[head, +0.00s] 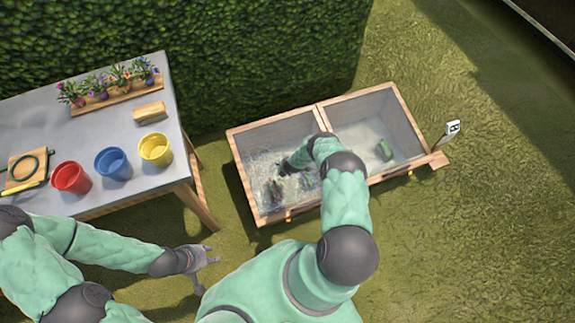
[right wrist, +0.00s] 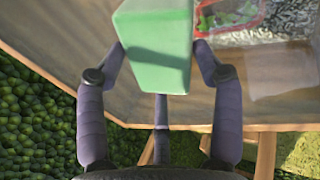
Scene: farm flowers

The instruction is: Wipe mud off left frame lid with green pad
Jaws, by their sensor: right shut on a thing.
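The left frame lid (head: 242,176) is a glass pane in a wooden border, closed on the left half of the cold frame. Grey mottled mud (head: 262,172) covers part of its glass, and a speckled dark patch (right wrist: 278,22) shows in the right wrist view. My right gripper (right wrist: 160,58) is shut on the green pad (right wrist: 155,42), with a finger on either side of it. In the head view my right arm reaches over this lid and hides part of it; the pad is hard to make out there. My left gripper (head: 204,268) is open and empty, left of the frame.
The right lid (head: 362,95) is closed, with a green object (head: 384,150) under its glass. A small sign (head: 452,128) stands at its right corner. A table (head: 110,140) with red (head: 71,178), blue (head: 113,164) and yellow (head: 155,149) pots stands left. A hedge (head: 220,60) runs behind.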

